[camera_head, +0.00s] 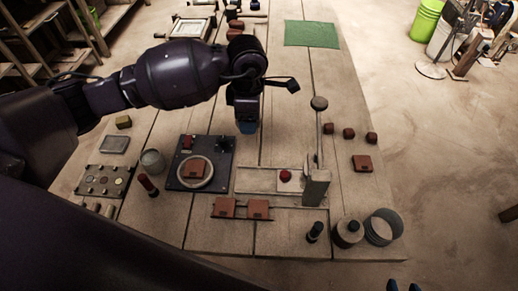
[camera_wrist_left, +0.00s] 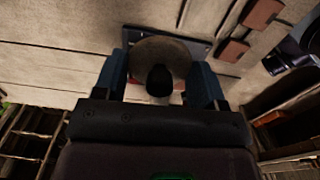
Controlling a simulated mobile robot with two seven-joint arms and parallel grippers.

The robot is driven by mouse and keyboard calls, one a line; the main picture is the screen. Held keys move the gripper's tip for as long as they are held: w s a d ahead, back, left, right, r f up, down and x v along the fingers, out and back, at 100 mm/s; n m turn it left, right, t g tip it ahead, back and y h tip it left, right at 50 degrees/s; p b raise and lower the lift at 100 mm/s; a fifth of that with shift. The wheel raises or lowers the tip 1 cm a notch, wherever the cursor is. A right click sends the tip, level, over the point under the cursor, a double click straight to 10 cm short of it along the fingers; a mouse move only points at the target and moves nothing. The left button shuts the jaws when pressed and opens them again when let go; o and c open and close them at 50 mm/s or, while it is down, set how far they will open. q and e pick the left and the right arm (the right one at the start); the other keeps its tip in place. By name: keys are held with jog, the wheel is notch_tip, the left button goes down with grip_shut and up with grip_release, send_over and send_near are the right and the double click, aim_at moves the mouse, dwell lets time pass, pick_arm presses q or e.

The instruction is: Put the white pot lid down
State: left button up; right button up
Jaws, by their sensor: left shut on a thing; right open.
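My left gripper (camera_head: 247,127) is shut on a round, pale grey-brown lid with a black knob, held above the middle of the table. In the left wrist view the lid (camera_wrist_left: 178,52) lies between the two blue fingers (camera_wrist_left: 160,80), its knob toward the camera. In the head view the gripper hides the lid. My right gripper (camera_head: 403,286) shows only as two separated blue fingertips at the bottom edge, open with nothing visible between them. A pale grey pot (camera_head: 152,162) stands left of the dark plate.
The dark plate (camera_head: 221,150) bears a ring and a brown tile. A press with an upright lever (camera_head: 319,150) stands to its right.

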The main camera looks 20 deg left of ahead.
pick_arm(q)
jog(key=r+n, duration=0.1)
jog(key=n, duration=0.1)
jog(key=w+r+n, duration=0.1)
jog(key=n, duration=0.1)
jog(key=w+d+r+n, duration=0.1)
jog(key=n, duration=0.1)
jog(key=shift+w+r+n+b, duration=0.15)
jog(key=shift+w+n+b, duration=0.15)
jog(key=shift+n, duration=0.1)
jog(key=r+n, duration=0.2)
jog(key=n, duration=0.1)
jog(key=b, duration=0.3)
send_over(259, 149)
jog(key=shift+n, duration=0.3)
notch_tip(259, 149, down, 14)
jog(key=shift+s+r, duration=0.1)
jog(key=shift+f, duration=0.4)
notch_tip(259, 149, down, 6)
jog(key=shift+r+b, duration=0.25)
jog(key=shift+b, duration=0.55)
jog(key=shift+f, duration=0.15)
pick_arm(e)
jog(key=shift+g, duration=0.4)
jog(key=f, duration=0.4)
jog(key=shift+s+f, duration=0.25)
jog(key=shift+f, duration=0.1)
